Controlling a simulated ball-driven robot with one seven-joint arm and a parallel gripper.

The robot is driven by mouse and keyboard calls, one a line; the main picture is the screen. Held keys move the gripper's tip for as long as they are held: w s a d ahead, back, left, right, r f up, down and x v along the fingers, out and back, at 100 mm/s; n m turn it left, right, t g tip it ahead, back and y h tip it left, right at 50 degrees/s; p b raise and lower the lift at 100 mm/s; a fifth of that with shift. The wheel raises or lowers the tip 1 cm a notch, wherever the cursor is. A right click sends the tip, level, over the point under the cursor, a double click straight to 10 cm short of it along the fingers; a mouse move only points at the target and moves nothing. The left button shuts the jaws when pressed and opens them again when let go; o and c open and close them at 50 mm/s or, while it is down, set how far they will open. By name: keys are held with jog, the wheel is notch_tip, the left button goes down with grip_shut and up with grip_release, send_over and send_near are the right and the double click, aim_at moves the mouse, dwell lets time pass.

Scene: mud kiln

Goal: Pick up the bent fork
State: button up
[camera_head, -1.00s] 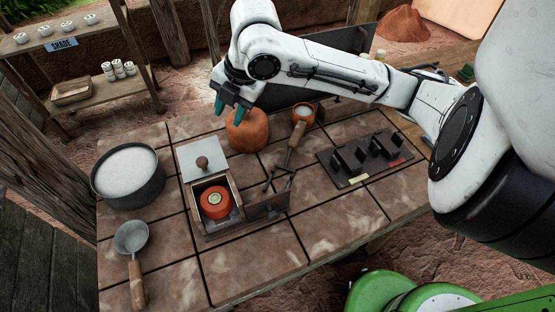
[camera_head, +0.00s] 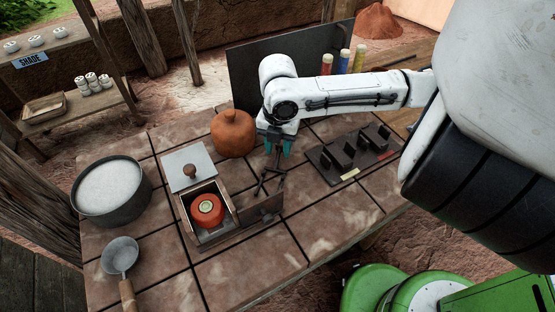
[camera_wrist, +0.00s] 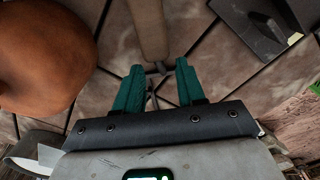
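The bent fork shows in the head view as dark, angled metal prongs (camera_head: 268,184) on the tiled table, beside the right side of the open wooden box. In the wrist view its wooden handle (camera_wrist: 148,28) extends away at the top, and its thin dark shank runs back between my fingers. My gripper (camera_head: 278,150) is above the fork, pointing down, with its teal fingers apart. In the wrist view the gripper (camera_wrist: 158,72) is open, one finger on each side of the shank. My gripper and arm hide the handle in the head view.
A round clay pot (camera_head: 232,136) stands close left of my gripper. The open box (camera_head: 187,218) holds an orange-red round piece (camera_head: 208,208). A black rack (camera_head: 351,158) sits to the right. A pan of white material (camera_head: 110,188) and a ladle (camera_head: 121,256) are at left.

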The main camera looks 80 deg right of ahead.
aim_at(278, 154)
jog(key=shift+f, duration=1.9)
jog(key=shift+c, duration=0.5)
grip_shut()
